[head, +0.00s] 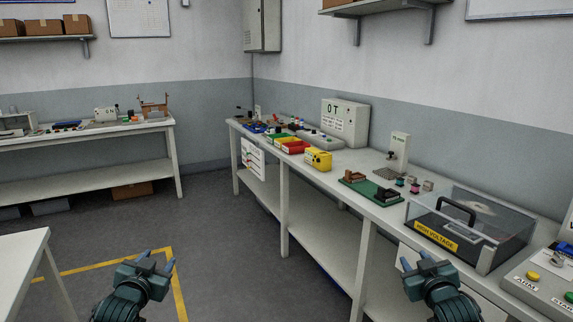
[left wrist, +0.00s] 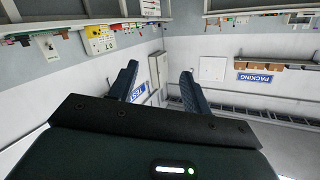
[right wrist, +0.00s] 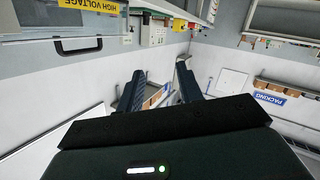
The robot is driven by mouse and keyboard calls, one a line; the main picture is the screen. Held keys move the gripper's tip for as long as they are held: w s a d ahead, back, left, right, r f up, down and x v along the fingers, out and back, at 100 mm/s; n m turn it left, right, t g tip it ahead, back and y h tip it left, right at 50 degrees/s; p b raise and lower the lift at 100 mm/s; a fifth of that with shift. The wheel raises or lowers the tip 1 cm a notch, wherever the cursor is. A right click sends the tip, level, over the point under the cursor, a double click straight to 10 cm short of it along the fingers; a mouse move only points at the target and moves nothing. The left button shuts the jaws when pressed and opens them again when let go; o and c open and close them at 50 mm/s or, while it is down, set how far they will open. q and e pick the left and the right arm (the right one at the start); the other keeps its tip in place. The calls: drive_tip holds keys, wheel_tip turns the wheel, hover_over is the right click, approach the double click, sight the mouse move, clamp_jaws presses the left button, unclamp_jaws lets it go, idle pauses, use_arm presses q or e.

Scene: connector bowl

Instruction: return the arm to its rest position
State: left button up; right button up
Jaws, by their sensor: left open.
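My left gripper (head: 157,258) is low at the left of the head view, above the floor, with its arm coming up from the bottom edge. In the left wrist view its two fingers (left wrist: 159,68) stand apart with nothing between them. My right gripper (head: 414,260) is low at the right, in front of the long bench. In the right wrist view its fingers (right wrist: 158,65) are also apart and empty. Neither gripper is seen touching anything.
The long bench (head: 335,182) runs along the right wall, carrying a clear high-voltage box (head: 470,228), a yellow device (head: 318,158) and coloured bins (head: 291,145). A white table (head: 22,252) stands at lower left. The floor (head: 220,235) between is clear.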

use_arm(q)
drive_tip(key=s+d+f+g+h, duration=0.1)
drive_tip(key=s+d+f, duration=0.4)
drive_tip(key=s+f, duration=0.25)
drive_tip(key=s+d+f+g+h, duration=0.1)
drive_tip(key=s+d+f+g, duration=0.1)
drive_tip(key=s+d+f, duration=0.45)
use_arm(e)
drive_tip(key=s+a+f+g+y, duration=0.1)
drive_tip(key=s+a+f, duration=0.4)
drive_tip(key=s+f, duration=0.25)
drive_tip(key=s+a+f+g+y, duration=0.1)
drive_tip(key=s+a+f+g, duration=0.1)
drive_tip(key=s+a+f, duration=0.45)
use_arm(q)
drive_tip(key=s+d+f+g+h, duration=0.1)
drive_tip(key=s+d+f, duration=0.1)
drive_tip(key=s, duration=0.8)
drive_tip(key=s+d+f+g+h, duration=0.1)
drive_tip(key=s+d+f, duration=0.1)
drive_tip(key=s, duration=0.9)
drive_tip(key=shift+d, duration=0.75)
use_arm(e)
drive_tip(key=s+a+f+g+y, duration=0.1)
drive_tip(key=s+a+f, duration=0.1)
drive_tip(key=s, duration=0.8)
drive_tip(key=s+a+f+g+y, duration=0.1)
drive_tip(key=s+a+f, duration=0.1)
drive_tip(key=s, duration=0.9)
drive_tip(key=shift+a, duration=0.75)
